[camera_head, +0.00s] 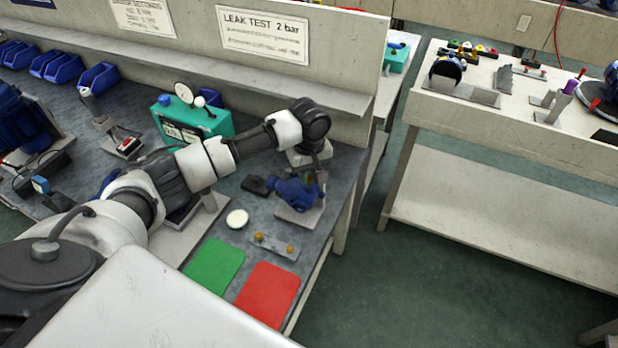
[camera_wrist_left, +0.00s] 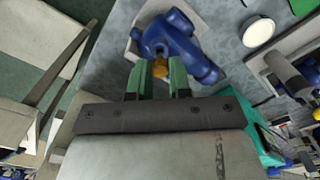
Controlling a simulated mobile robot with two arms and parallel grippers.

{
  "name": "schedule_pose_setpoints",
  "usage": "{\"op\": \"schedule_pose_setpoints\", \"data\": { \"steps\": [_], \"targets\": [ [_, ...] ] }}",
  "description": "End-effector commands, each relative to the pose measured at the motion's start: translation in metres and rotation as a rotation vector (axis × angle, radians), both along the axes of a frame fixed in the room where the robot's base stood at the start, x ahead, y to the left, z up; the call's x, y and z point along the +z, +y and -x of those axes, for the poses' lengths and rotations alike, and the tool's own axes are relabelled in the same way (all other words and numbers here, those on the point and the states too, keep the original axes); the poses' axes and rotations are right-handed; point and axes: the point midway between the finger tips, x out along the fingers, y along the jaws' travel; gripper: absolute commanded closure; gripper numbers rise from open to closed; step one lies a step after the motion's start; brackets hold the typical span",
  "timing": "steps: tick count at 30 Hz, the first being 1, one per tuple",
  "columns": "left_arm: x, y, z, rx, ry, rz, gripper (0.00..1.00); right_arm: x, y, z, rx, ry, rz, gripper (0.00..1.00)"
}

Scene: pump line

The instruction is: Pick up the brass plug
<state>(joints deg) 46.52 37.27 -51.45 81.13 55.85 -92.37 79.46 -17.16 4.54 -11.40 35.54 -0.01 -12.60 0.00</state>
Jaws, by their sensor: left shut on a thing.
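My left gripper (camera_wrist_left: 159,82) has green fingers and is shut on a brass plug (camera_wrist_left: 160,69), whose rounded end shows between and just beyond the fingertips. The plug is right against a blue pump body (camera_wrist_left: 178,38) in the wrist view; I cannot tell whether it touches or sits in it. In the head view the left arm reaches over the bench and the gripper (camera_head: 322,176) points down beside the blue pump body (camera_head: 296,194), which stands on a pale plate. The plug is hidden there. My right gripper is not in view.
A grey holder (camera_head: 273,246) with two brass-coloured pieces lies in front of the pump. Near it are a white disc (camera_head: 237,218), a green mat (camera_head: 214,266) and a red mat (camera_head: 267,294). A teal test box (camera_head: 190,122) stands behind my arm. The bench edge is close on the right.

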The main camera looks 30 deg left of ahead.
Motion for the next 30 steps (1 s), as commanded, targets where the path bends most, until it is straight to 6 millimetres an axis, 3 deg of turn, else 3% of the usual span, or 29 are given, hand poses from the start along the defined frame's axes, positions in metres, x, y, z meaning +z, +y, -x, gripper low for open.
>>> {"op": "schedule_pose_setpoints", "data": {
  "steps": [3,15,21,30],
  "targets": [
    [0.023,0.0,-0.001,0.0,-0.006,0.001,1.0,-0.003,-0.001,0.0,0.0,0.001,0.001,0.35],
    [0.068,-0.043,0.067,-0.004,-0.002,0.002,1.0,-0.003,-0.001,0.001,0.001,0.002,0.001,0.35],
    [0.084,-0.057,0.089,-0.003,-0.002,0.003,1.0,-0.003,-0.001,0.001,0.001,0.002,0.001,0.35],
    [0.091,-0.063,0.098,0.0,0.0,0.001,1.0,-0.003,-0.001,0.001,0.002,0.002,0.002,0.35]
  ]
}}
